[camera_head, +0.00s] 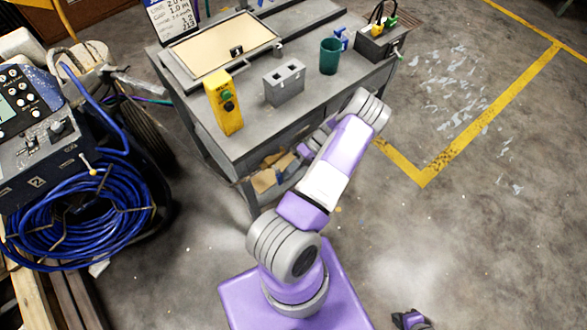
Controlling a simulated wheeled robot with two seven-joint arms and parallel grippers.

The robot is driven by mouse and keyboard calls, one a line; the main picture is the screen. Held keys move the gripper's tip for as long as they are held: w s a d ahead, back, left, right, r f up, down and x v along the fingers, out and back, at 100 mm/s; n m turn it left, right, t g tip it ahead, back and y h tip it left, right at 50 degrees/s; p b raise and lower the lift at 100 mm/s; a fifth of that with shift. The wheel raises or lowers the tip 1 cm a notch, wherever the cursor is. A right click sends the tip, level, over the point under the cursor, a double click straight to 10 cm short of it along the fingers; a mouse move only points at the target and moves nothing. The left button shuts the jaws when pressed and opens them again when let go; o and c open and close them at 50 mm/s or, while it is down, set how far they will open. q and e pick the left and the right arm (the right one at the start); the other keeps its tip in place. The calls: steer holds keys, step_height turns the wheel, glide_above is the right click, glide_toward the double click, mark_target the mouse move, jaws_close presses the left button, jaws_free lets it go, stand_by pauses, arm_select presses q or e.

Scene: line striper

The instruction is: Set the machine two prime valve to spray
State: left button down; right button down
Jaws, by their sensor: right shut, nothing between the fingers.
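Machine two is the striper at the left, with a "2" on its dark control box (38,182). A small lever with a pale yellow knob (93,171) sticks out of the box's right side and looks like the prime valve. Its marked position is too small to read. My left gripper (304,150) is mostly hidden behind its own purple and grey arm, beside the grey cart and well right of the lever. I cannot tell whether it is open. My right gripper (412,320) is shut and empty at the bottom edge, partly cut off, far from the machine.
A coiled blue hose (85,225) hangs below the control box. The grey cart (260,130) holds a yellow switch box (224,103), a grey block (284,82) and a green cup (330,56). Floor with yellow lines (480,125) is open at the right.

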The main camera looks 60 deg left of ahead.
arm_select(q)
steer(key=shift+s+d+f, duration=0.15)
steer(key=shift+s+f, duration=0.15)
steer(key=shift+s, duration=0.05)
stand_by(0.5)
steer(key=v, duration=0.8)
steer(key=shift+p, duration=0.4)
steer(key=shift+f, duration=0.1)
steer(key=w+d+f+m+t+p, duration=0.1)
steer(key=d+f+m+t, duration=0.3)
steer(key=d, duration=0.4)
steer(key=w+d+f+m+t+p, duration=0.1)
steer(key=w+d+f+m+t, duration=0.1)
steer(key=d+f+m, duration=0.45)
steer(key=d+r+m+t, duration=0.3)
steer(key=d+m, duration=0.1)
steer(key=d, duration=0.7)
steer(key=d+r+m+t+h+p, duration=0.1)
steer(key=d+r+m+t, duration=0.2)
steer(key=d, duration=0.8)
steer(key=shift+w+d+r+m+t, duration=0.15)
steer(key=shift+w+r+m+t, duration=0.2)
steer(key=shift+r, duration=0.35)
